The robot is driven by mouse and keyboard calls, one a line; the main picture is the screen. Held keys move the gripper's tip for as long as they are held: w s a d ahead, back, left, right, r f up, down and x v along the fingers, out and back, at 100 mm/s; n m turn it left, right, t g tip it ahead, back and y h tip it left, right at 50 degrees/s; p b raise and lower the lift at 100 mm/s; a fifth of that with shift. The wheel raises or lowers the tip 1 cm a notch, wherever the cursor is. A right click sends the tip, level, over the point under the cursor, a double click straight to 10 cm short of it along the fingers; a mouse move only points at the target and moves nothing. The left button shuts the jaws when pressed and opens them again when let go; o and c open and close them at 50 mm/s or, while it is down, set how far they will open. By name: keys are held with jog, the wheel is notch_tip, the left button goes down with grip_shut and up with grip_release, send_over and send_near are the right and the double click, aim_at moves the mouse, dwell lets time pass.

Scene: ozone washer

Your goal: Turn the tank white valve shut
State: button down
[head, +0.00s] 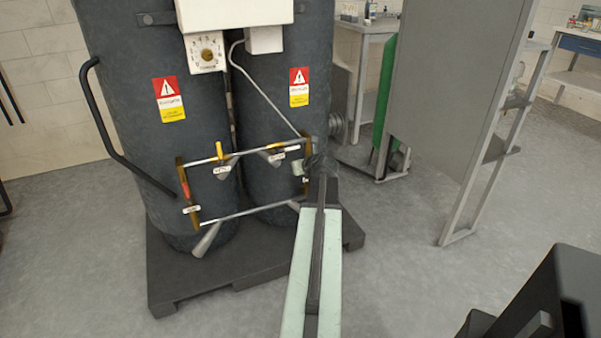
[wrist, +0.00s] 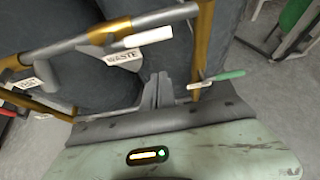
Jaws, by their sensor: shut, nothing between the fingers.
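The white valve handle (wrist: 142,38) sits on the upper pipe in the wrist view, lying roughly along the pipe, with a tag reading WASTE (wrist: 123,60) just below it. The pipe frame is fixed in front of two dark tanks (head: 285,110). My gripper (wrist: 158,82) is shut and empty, below and to the right of the tag, with a visible gap to the white handle. In the head view my gripper (head: 318,162) is at the right end of the pipe frame. The white handle is hard to make out there.
A green-handled valve (wrist: 222,76) is close to the right of my gripper. A yellow valve (head: 221,152) and a red one (head: 185,188) are farther left on the frame. The tanks stand on a dark pallet (head: 180,283). A grey panel (head: 455,90) stands at right.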

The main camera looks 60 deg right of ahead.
aim_at(287, 148)
jog(key=w+r+p, duration=0.1)
jog(key=p, duration=0.1)
jog(key=w+d+r+p, duration=0.1)
jog(key=r, duration=0.1)
jog(key=shift+d+p, duration=0.2)
jog(key=shift+p, duration=0.2)
